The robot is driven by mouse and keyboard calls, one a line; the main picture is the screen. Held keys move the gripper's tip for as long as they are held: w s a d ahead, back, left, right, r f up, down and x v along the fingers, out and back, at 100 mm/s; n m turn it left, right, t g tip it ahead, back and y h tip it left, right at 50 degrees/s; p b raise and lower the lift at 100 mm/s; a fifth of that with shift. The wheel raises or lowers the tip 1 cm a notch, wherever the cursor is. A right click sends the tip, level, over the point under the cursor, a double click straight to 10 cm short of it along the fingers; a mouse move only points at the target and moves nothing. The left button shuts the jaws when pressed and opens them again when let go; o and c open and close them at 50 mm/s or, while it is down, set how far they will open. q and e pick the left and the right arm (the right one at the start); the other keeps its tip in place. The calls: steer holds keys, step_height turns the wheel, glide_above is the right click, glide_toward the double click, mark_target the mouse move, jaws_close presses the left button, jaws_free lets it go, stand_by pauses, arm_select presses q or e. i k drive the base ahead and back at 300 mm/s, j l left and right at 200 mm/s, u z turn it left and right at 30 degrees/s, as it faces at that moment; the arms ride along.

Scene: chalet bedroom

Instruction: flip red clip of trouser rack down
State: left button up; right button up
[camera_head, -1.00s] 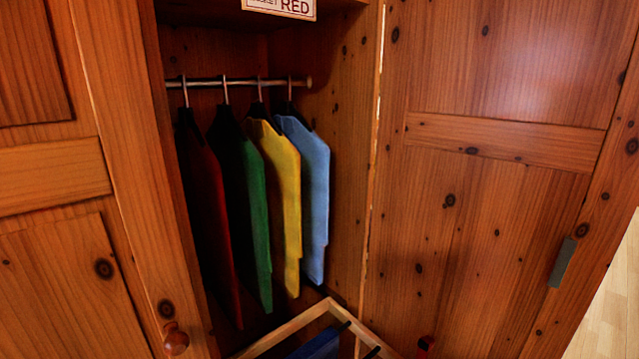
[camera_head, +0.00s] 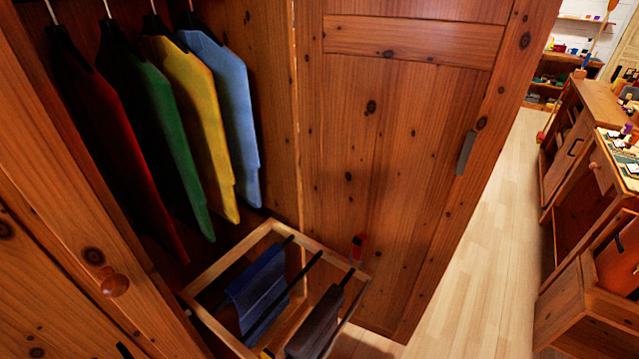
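The trouser rack (camera_head: 203,316) is a light wooden frame pulled out at the bottom of the open wardrobe. Blue trousers (camera_head: 262,287) and dark grey-brown trousers (camera_head: 316,322) hang over its dark bars. The red clip (camera_head: 358,246) is a small red piece at the rack's far right corner, in front of the open door. It appears to stand up above the frame. A bit of yellow (camera_head: 267,354) shows at the rack's near edge, cut off by the picture's bottom. Neither of my grippers is in view.
Red, green, yellow and blue garments (camera_head: 207,120) hang above the rack. The open wardrobe door (camera_head: 400,170) stands just behind the clip. Pale wooden floor (camera_head: 480,240) is free to the right, before a cabinet (camera_head: 570,300). A knobbed door (camera_head: 115,285) is at left.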

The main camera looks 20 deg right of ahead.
mark_target(358, 241)
steer(key=i+l, duration=0.1)
steer(key=l, duration=0.4)
steer(key=i+l, duration=0.1)
steer(key=l, duration=0.4)
steer(key=i+l, duration=0.1)
steer(key=l, duration=0.4)
steer(key=i+l, duration=0.1)
steer(key=l, duration=0.35)
steer(key=i+l, duration=0.1)
steer(key=l, duration=0.4)
steer(key=i+l, duration=0.1)
steer(key=l, duration=0.4)
steer(key=l+u, duration=0.25)
steer(key=u, duration=0.2)
steer(key=l+u, duration=0.3)
steer(key=u, duration=0.15)
steer(key=l+u, duration=0.25)
steer(key=u, duration=0.2)
steer(key=l+u, duration=0.25)
steer(key=u, duration=0.25)
steer(key=z, duration=1.75)
steer(key=k, duration=0.65)
